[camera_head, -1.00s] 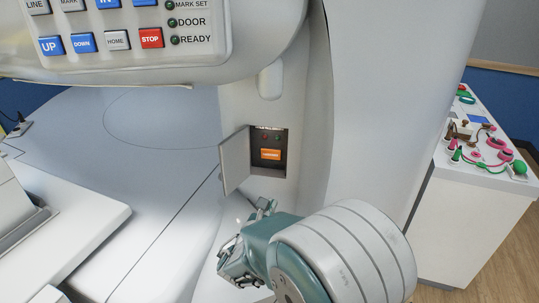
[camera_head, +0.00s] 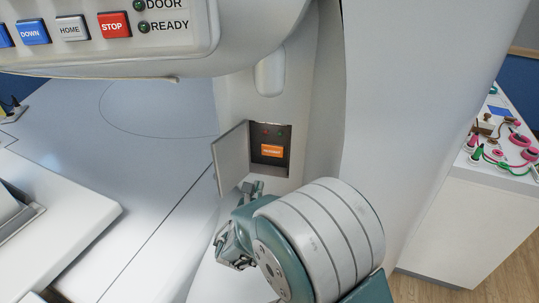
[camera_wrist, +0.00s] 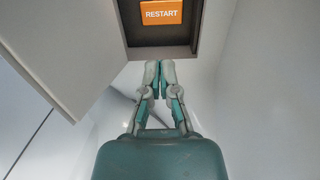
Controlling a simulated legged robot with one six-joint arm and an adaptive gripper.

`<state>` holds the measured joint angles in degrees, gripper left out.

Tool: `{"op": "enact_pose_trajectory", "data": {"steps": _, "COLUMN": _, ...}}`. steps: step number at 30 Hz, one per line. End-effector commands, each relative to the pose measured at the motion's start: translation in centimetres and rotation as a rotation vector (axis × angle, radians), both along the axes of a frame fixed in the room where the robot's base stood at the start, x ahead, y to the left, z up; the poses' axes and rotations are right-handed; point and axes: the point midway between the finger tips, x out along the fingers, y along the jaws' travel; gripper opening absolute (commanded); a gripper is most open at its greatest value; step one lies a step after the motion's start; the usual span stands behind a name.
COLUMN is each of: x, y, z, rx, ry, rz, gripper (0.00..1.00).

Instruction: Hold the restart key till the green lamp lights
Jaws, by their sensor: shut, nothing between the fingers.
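The orange restart key (camera_head: 272,151) sits inside a small dark recess (camera_head: 257,168) in the white machine. Above the key are two small lamps, a reddish one (camera_head: 265,132) and a dark greenish one (camera_head: 283,133) that does not look lit. The recess door (camera_head: 231,160) stands open to the left. My gripper (camera_wrist: 159,64) is shut and empty, with its tips just below the recess's lower edge in the wrist view, apart from the key. In the head view my gripper (camera_head: 247,190) is below and left of the key.
A control panel (camera_head: 90,35) with STOP, HOME and DOWN buttons hangs at upper left. A white bed (camera_head: 55,215) lies at left. A white cabinet (camera_head: 455,230) with coloured items on top stands at right. The open door flanks the recess closely.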

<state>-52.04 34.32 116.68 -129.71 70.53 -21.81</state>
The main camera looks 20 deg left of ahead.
Motion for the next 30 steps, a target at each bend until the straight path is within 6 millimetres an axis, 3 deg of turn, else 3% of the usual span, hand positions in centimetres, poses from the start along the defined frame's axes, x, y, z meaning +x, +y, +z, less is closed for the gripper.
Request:
{"op": "enact_pose_trajectory", "data": {"steps": 5, "x": 1.6, "y": 0.2, "z": -0.1, "rx": 0.0, "ry": 0.0, "rz": -0.003, "gripper": 0.0}}
{"op": "enact_pose_trajectory", "data": {"steps": 21, "x": 11.4, "y": 1.1, "z": -0.1, "rx": 0.0, "ry": 0.0, "rz": -0.002, "gripper": 0.0}}
{"op": "enact_pose_trajectory", "data": {"steps": 30, "x": 13.9, "y": 1.4, "z": 0.0, "rx": 0.001, "ry": 0.0, "rz": 0.0, "gripper": 0.0}}
